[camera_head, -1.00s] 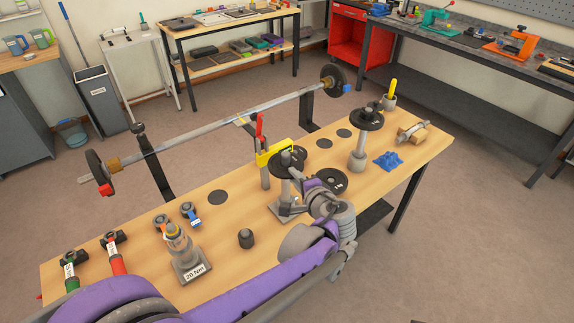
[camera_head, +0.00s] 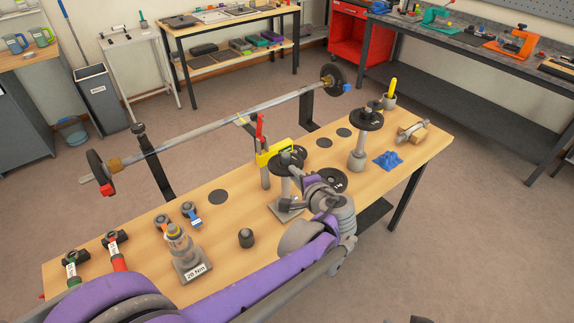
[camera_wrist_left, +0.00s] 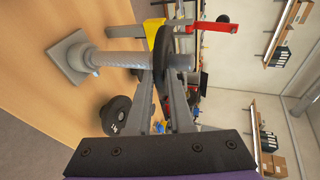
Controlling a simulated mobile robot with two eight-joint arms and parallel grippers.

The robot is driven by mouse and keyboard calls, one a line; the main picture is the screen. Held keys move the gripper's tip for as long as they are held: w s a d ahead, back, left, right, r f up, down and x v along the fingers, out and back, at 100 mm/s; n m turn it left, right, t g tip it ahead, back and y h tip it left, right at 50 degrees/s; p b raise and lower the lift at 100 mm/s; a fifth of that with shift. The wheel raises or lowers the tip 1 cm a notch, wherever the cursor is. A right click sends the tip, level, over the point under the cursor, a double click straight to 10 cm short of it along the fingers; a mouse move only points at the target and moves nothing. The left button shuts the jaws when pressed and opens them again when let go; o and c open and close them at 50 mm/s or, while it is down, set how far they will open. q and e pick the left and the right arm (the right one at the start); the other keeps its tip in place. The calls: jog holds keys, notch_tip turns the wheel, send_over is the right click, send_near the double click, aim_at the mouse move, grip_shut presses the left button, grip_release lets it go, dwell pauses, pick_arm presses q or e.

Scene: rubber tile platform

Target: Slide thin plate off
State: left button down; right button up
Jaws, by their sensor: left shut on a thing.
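A thin dark round plate (camera_head: 283,163) is at the top of a grey post stand (camera_head: 287,205) near the middle of the workbench. My left gripper (camera_head: 297,184) reaches it from the right and is shut on its rim. In the left wrist view, the plate (camera_wrist_left: 163,48) shows edge-on between the two fingers of my left gripper (camera_wrist_left: 164,78). The grey post with its square base (camera_wrist_left: 72,58) lies to the left of the plate there. The gripper and arm hide part of the stand in the head view. My right gripper is not in view.
A yellow bracket with a red handle (camera_head: 262,156) stands close behind the plate. A black weight plate (camera_head: 332,180) lies to the right. Another stand (camera_head: 357,155) holds a dark disc. A torque tool marked 20 Nm (camera_head: 180,245) stands front left.

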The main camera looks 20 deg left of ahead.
pick_arm(q)
jog(key=shift+r, duration=0.15)
jog(key=shift+r+p, duration=0.4)
jog(key=shift+r, duration=0.1)
dwell(0.4)
jog(key=shift+t+y+b, duration=0.6)
jog(key=shift+t+b, duration=0.1)
jog(key=shift+t+y+b, duration=0.3)
jog(key=shift+b, duration=0.05)
jog(key=shift+r+t, duration=0.15)
jog(key=shift+t, duration=0.15)
